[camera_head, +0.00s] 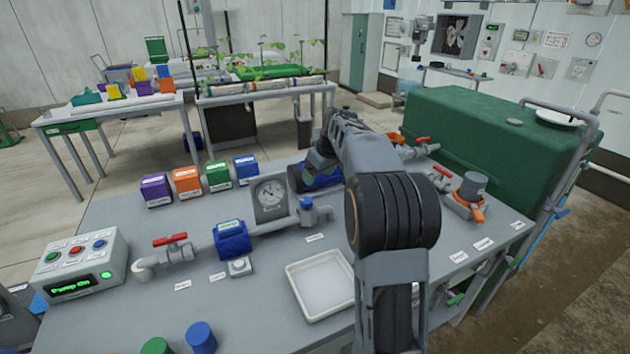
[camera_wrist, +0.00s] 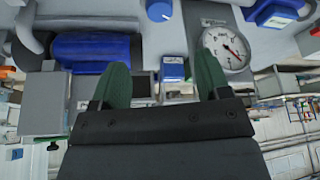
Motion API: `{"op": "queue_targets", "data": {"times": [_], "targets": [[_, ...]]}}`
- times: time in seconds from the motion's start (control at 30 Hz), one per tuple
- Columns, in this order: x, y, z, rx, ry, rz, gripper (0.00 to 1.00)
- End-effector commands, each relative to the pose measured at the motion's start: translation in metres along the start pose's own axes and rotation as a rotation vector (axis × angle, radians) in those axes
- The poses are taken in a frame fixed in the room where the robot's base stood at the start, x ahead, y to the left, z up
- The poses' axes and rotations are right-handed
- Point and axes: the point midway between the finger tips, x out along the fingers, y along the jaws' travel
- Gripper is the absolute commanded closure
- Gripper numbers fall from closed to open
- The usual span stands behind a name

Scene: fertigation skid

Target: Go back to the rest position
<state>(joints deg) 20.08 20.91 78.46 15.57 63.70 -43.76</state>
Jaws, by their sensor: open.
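My gripper (camera_wrist: 162,78) shows in the wrist view as two green fingers, set wide apart with nothing held between them. A small blue box (camera_wrist: 172,68) appears in the background between the fingertips. In the head view my arm rises over the right-middle of the grey bench (camera_head: 110,225) and bends away from the camera. Its far end hangs near a blue cylinder (camera_head: 320,178) behind the gauge (camera_head: 270,194); the fingers are mostly hidden there. The gauge also shows right of the fingers in the wrist view (camera_wrist: 226,47), and the blue cylinder left of them (camera_wrist: 95,48).
A control box (camera_head: 80,262) reading "Pump On" stands at left. A red-handled valve (camera_head: 172,240) and blue pipe block (camera_head: 232,238) lie before the gauge. A white tray (camera_head: 322,285) sits beside my arm. Purple, orange, green and blue boxes (camera_head: 188,182) line the back. A green tank (camera_head: 490,135) stands right.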

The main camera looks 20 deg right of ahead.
Motion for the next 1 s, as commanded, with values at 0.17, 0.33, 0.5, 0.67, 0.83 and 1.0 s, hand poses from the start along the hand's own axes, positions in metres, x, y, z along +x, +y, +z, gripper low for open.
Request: {"op": "queue_targets", "data": {"times": [0.17, 0.33, 0.5, 0.67, 0.83, 1.0], "targets": [[-0.007, 0.000, 0.000, 0.000, 0.001, 0.001, 0.30], [-0.007, 0.000, 0.000, 0.000, 0.001, 0.001, 0.30], [-0.007, 0.000, 0.000, 0.000, 0.000, 0.001, 0.30], [-0.007, 0.000, 0.000, 0.005, 0.000, 0.001, 0.30], [0.003, 0.001, 0.007, 0.134, -0.016, 0.011, 0.30], [0.019, -0.032, 0.059, 0.346, -0.122, 0.028, 0.30]]}}
